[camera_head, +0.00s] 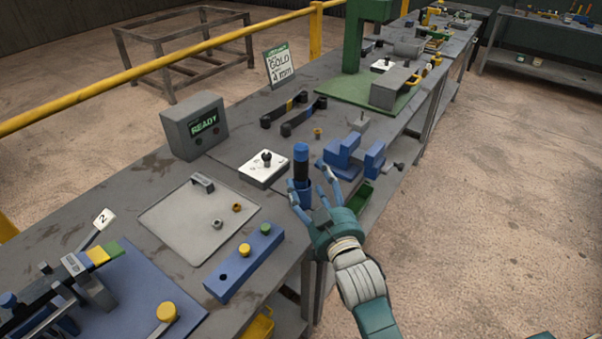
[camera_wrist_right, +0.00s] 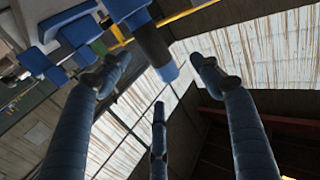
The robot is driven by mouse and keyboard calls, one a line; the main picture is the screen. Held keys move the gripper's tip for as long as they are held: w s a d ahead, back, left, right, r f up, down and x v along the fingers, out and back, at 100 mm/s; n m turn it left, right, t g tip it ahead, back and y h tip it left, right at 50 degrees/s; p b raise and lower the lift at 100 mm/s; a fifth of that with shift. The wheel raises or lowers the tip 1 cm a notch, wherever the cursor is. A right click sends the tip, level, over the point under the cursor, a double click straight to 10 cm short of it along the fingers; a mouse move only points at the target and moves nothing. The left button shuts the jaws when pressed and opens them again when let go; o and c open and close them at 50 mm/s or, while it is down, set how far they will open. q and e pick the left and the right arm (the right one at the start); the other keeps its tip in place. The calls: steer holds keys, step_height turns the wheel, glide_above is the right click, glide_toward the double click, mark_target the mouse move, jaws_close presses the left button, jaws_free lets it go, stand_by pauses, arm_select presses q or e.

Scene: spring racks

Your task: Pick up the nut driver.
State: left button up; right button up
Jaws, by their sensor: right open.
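The nut driver (camera_head: 301,162), with a blue top and a dark grip, stands upright in a blue holder (camera_head: 304,193) at the bench's right edge. In the right wrist view its dark body and blue end (camera_wrist_right: 155,48) show beyond my fingers. My right gripper (camera_head: 311,181) is open beside the holder, on the side toward the bench edge, with its fingers spread toward the nut driver. It shows in the right wrist view (camera_wrist_right: 150,78) with empty space between the fingers. Whether a finger touches the holder cannot be told. My left gripper is not in view.
A blue vise (camera_head: 354,156) stands close behind my right fingers. A white plate with a knob (camera_head: 263,167), a grey tray (camera_head: 200,222) and a blue block with buttons (camera_head: 244,263) lie to the left. The floor right of the bench (camera_head: 480,220) is clear.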

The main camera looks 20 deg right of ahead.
mark_target(306, 164)
steer(key=w, duration=0.4)
steer(key=shift+d, duration=0.1)
steer(key=w, duration=0.1)
steer(key=w+p, duration=0.1)
steer(key=w, duration=0.1)
steer(key=w+p, duration=0.1)
steer(key=shift+w+d+f, duration=0.2)
steer(key=shift+d, duration=0.2)
steer(key=shift+w+f, duration=0.2)
steer(key=shift+w, duration=0.3)
steer(key=shift+s+r, duration=0.1)
steer(key=c, duration=1.3)
steer(key=shift+r, duration=0.15)
steer(key=shift+c, duration=1.3)
